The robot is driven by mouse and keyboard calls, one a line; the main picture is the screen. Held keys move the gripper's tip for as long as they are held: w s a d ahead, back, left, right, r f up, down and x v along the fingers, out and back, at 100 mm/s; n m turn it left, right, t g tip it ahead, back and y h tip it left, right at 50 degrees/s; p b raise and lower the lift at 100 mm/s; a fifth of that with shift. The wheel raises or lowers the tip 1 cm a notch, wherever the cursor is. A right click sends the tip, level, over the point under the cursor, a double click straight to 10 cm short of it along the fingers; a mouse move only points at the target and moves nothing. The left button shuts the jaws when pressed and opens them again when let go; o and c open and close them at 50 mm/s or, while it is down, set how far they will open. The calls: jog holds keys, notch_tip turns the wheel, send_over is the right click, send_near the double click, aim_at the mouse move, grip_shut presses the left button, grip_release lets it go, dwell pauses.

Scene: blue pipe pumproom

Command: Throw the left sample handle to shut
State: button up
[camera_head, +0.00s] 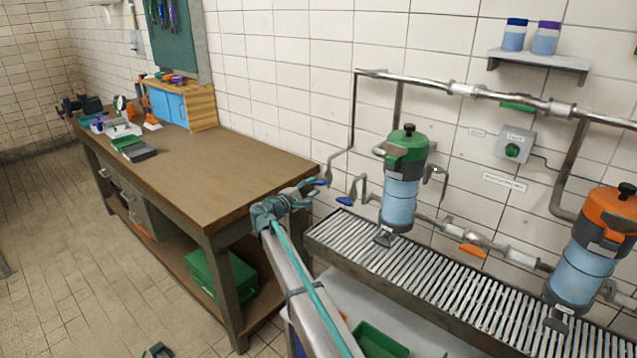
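A small blue handle (320,183) shows at the lower end of a thin bent pipe, just left of the green-topped filter. My gripper (311,186) is right at this handle, over the right end of the workbench, and partly covers it. I cannot tell whether the fingers touch it or are open or shut; they are small and overlap the handle and pipe. A second blue handle (345,201) sits a little lower and to the right, on a small tap by the drain grate, apart from my gripper. Which one is the left sample handle is not labelled legibly.
The green-topped filter (401,185) and orange-topped filter (590,250) stand over the slatted drain grate (440,285). An orange handle (472,251) is on the low pipe between them. The wooden workbench (215,180) lies left, its near half clear.

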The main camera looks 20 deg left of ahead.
aim_at(319, 182)
jog(key=shift+p+x, duration=0.3)
jog(key=shift+x, duration=1.7)
grip_shut()
